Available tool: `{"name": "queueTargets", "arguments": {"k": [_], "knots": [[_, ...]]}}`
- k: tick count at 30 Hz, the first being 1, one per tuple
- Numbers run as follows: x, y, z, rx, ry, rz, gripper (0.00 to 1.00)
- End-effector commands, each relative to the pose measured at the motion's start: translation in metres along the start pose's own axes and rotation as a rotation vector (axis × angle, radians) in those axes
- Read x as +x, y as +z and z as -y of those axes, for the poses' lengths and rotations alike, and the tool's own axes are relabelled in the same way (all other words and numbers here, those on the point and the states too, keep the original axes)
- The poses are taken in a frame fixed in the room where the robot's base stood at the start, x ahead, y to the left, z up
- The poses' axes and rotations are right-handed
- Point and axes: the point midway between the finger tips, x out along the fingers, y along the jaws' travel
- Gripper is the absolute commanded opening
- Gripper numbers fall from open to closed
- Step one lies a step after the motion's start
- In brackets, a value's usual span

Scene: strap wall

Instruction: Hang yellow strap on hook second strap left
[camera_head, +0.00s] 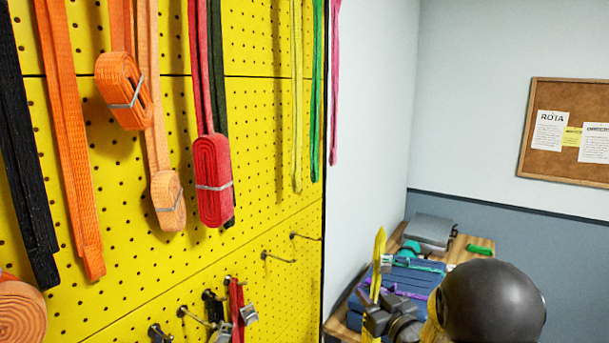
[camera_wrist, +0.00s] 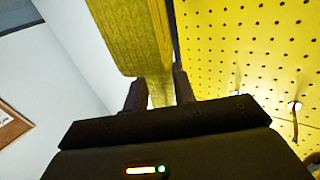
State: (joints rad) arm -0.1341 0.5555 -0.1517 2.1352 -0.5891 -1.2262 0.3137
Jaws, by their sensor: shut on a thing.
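My gripper (camera_wrist: 158,95) is shut on a yellow strap (camera_wrist: 130,35), which rises from between the fingers as a wide folded band in the wrist view. In the head view the yellow strap (camera_head: 379,258) stands up narrow above my gripper (camera_head: 378,318), at lower right, apart from the pegboard. Two bare hooks stick out of the lower yellow pegboard: one hook (camera_head: 278,258) and another hook (camera_head: 306,237) further right. Two hooks also show in the wrist view at right, the nearer hook (camera_wrist: 295,107) plainer. Which hook the task names I cannot tell.
Black, orange (camera_head: 72,150), peach, red (camera_head: 212,180), yellow (camera_head: 297,100), green and pink straps hang on the upper pegboard (camera_head: 262,120). Lower hooks hold a red strap (camera_head: 236,305) and dark items. A cluttered table (camera_head: 465,245) stands behind my arm. A cork board (camera_head: 565,130) hangs at right.

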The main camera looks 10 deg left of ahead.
Motion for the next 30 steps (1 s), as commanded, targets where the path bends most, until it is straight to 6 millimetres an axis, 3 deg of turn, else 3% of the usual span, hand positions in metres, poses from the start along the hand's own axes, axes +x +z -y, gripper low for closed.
{"name": "queueTargets", "arguments": {"k": [1,14,23,30], "knots": [[0.004,-0.030,0.006,-0.006,-0.038,-0.008,0.01],[0.016,-0.200,0.068,-0.007,-0.377,-0.007,0.01],[0.003,-0.318,0.113,-0.006,-0.559,-0.006,0.01],[-0.019,-0.411,0.148,-0.006,-0.649,-0.005,0.01]]}}
